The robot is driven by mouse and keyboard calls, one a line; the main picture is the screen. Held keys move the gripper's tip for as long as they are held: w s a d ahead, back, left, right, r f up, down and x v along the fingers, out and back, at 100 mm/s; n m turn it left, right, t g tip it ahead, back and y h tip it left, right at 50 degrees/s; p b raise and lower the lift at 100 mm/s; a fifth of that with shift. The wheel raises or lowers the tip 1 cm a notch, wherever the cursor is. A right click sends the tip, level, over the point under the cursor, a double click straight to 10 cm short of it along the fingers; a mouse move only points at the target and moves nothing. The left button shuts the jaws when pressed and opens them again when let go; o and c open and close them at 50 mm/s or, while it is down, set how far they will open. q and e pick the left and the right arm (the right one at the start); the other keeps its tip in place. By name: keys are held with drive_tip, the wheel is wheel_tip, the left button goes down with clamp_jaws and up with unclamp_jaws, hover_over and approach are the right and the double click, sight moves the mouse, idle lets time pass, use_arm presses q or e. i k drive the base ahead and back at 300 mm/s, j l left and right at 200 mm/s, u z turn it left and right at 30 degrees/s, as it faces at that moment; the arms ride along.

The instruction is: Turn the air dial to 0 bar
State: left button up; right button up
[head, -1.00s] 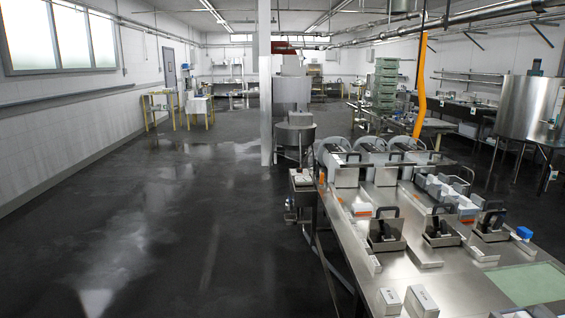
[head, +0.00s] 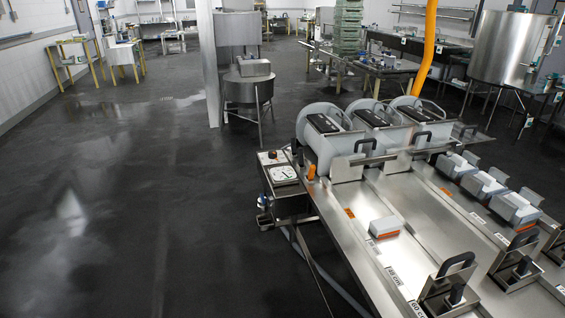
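A small steel control box (head: 288,203) stands at the left end of the press table, at its far corner. A round white-faced gauge (head: 283,174) with a dark needle sits on its sloping top. Behind the gauge is a small light panel (head: 271,157) with a dark spot and a red spot. I cannot make out the air dial for certain or read any bar mark at this size. Neither of my grippers is in view.
The steel press table (head: 425,240) fills the lower right, with grey cylinders (head: 325,135) at its far end and a white block (head: 385,226) on top. A hose (head: 335,285) runs below the box. The dark floor (head: 110,220) to the left is clear.

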sight(271, 154)
drive_tip(key=i+j+z, duration=0.95)
drive_tip(key=k+l, duration=0.05)
